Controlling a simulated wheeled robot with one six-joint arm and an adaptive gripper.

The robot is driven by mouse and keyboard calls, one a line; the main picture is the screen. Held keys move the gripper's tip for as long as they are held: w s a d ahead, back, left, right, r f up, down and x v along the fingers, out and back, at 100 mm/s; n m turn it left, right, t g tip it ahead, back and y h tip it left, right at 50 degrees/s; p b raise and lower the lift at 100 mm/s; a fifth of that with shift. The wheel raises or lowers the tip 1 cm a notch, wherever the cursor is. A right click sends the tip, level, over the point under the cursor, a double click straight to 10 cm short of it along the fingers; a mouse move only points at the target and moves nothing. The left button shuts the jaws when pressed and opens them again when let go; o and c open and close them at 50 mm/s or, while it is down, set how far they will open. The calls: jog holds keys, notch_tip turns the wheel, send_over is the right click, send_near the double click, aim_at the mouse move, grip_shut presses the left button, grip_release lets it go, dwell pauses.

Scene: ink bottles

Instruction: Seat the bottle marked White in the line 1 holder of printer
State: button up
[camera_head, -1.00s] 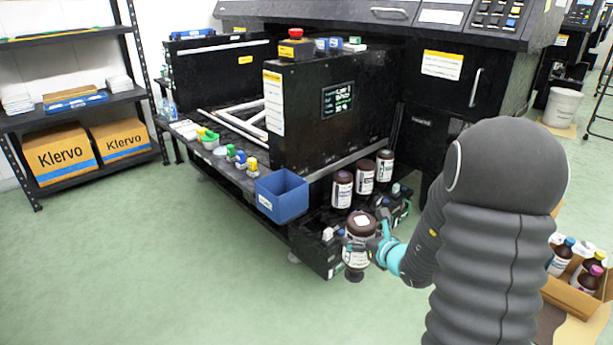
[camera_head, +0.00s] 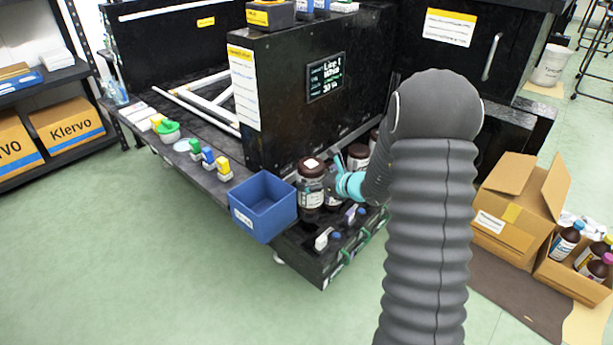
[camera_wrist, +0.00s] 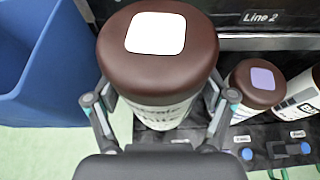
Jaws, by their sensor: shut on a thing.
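The held bottle (camera_head: 311,190) is brown-capped with a pale label and a white square on its cap. It is upright beside the blue bin, at the left end of the bottle row at the printer (camera_head: 300,110). In the wrist view, my gripper (camera_wrist: 157,100) is shut around this bottle (camera_wrist: 160,60), one finger on each side. My gripper (camera_head: 332,178) is partly hidden by the bottle in the head view. The bottle's base and the holder under it are hidden, so I cannot tell whether it is seated. The printer screen (camera_head: 325,77) seems to read Line 1 White.
A blue bin (camera_head: 263,207) stands close left of the bottle. A bottle with a lilac square on its cap (camera_wrist: 262,78) stands close right, near a Line 2 label (camera_wrist: 260,17). Small coloured fittings sit in front. An open carton of bottles (camera_head: 570,278) is at right.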

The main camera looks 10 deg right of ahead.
jog(key=shift+w+a+f+n+g+y, duration=0.15)
jog(key=shift+w+a+f+n+y, duration=0.1)
jog(key=shift+w+a, duration=0.15)
jog(key=shift+w+a+f+n+g+y, duration=0.1)
jog(key=shift+w+a+n+g+y, duration=0.05)
jog(key=shift+w+a+n, duration=0.2)
jog(key=shift+a+f, duration=0.15)
jog(key=shift+f+b, duration=1.45)
jog(key=shift+f, duration=0.9)
jog(key=shift+s+b, duration=0.1)
jog(key=shift+b, duration=0.3)
jog(key=shift+f, duration=0.15)
jog(key=shift+f+b, duration=0.75)
jog(key=shift+b, duration=0.2)
jog(key=shift+f, duration=0.25)
